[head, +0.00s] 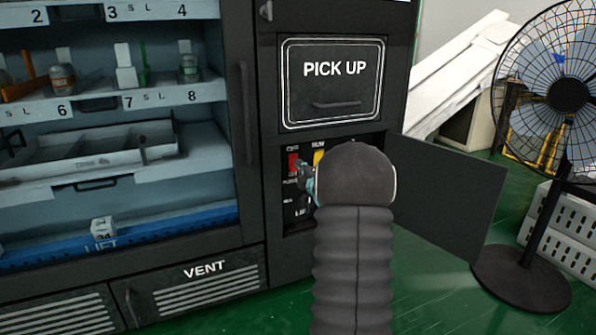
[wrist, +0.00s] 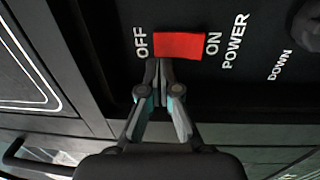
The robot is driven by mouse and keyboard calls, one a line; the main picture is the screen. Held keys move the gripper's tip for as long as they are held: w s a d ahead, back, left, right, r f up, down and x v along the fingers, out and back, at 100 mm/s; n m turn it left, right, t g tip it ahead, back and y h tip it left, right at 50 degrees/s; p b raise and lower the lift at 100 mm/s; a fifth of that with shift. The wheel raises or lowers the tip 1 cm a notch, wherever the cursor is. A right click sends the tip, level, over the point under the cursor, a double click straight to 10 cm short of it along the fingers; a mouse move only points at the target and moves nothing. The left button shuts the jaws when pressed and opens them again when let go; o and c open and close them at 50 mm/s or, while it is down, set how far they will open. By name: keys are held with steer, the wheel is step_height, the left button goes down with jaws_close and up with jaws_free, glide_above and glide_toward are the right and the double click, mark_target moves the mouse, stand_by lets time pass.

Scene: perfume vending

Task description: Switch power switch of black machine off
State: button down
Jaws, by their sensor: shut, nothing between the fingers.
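The black machine (head: 258,120) is a vending machine with a PICK UP hatch. Its small lower compartment is open. Inside is the red power switch (head: 293,163), beside a yellow part. In the wrist view the red switch (wrist: 179,46) lies between the words OFF on the left and ON on the right, with POWER beyond ON. My gripper (wrist: 160,66) is shut and empty. Its fingertips are at the lower edge of the switch, near the OFF end; I cannot tell whether they touch it. In the head view my arm hides part of the compartment and most of my gripper (head: 304,172).
The compartment door (head: 452,195) stands swung open to the right. A black pedestal fan (head: 567,95) stands at the right, near white slotted crates (head: 572,235). A dark knob (wrist: 308,25) marked DOWN sits right of the switch. Glass-fronted shelves fill the left.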

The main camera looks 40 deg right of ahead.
steer(key=r+v, duration=0.2)
steer(key=v, duration=0.8)
steer(key=shift+p, duration=0.45)
